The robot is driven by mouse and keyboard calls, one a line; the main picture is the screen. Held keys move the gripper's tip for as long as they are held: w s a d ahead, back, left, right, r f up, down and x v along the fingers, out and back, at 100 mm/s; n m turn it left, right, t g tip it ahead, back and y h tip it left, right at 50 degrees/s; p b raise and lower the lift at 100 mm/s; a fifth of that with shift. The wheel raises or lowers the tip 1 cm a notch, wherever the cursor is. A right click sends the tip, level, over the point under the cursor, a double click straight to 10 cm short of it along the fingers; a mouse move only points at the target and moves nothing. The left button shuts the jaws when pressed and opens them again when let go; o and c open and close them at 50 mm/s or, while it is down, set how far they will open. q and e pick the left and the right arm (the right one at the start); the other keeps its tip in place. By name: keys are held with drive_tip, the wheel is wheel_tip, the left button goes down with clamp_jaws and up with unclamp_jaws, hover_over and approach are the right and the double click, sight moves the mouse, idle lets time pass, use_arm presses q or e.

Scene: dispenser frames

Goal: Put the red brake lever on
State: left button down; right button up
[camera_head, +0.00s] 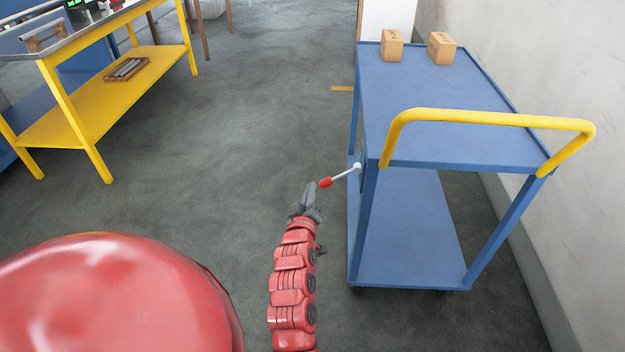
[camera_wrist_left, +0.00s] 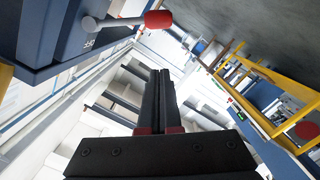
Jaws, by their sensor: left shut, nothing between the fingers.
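The brake lever has a red grip (camera_head: 326,182) on a pale rod (camera_head: 343,174) that sticks out leftward from the near left corner of the blue cart (camera_head: 440,95). The rod slopes slightly down toward the grip in the head view. My left gripper (camera_head: 311,186) is shut and empty, with its fingertips just left of the red grip. In the left wrist view the red grip (camera_wrist_left: 158,19) and its rod (camera_wrist_left: 115,22) show beyond the shut fingers (camera_wrist_left: 162,75), with a visible gap in the picture. I cannot tell the exact depth between them. My right gripper is not in view.
The cart has a yellow handle (camera_head: 490,118), a lower shelf (camera_head: 410,235) and two cardboard boxes (camera_head: 391,46) (camera_head: 441,48) on top. A wall (camera_head: 560,80) stands close at its right. A yellow-framed workbench (camera_head: 105,95) is at the far left. The floor (camera_head: 250,110) between is clear.

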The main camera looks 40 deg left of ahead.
use_arm(q)
drive_tip(key=shift+v, duration=2.2)
